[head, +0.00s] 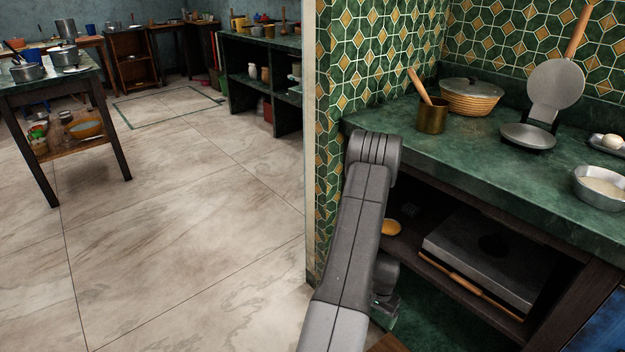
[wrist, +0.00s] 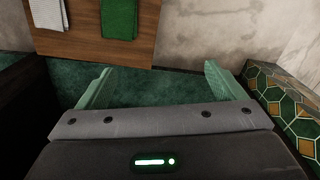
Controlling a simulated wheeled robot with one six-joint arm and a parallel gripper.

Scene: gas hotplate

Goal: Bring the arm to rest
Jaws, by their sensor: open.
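My gripper (wrist: 158,92) shows in the wrist view with its two green fingers spread wide apart. It is open and nothing is between the fingers. Beyond the fingers are a dark green surface, a wooden panel and a pale wall. In the head view my arm rises from the bottom middle, bends at the counter's left corner and folds back down in front of the open shelf. The gas hotplate named for the scene cannot be made out for certain.
The green counter (head: 462,160) holds a copper pot (head: 432,117), a lidded basket (head: 470,100), an open long-handled press (head: 528,136) and a metal bowl (head: 600,188). A flat grey appliance (head: 485,250) sits on the shelf below. Cloths (wrist: 119,18) hang on the wooden panel.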

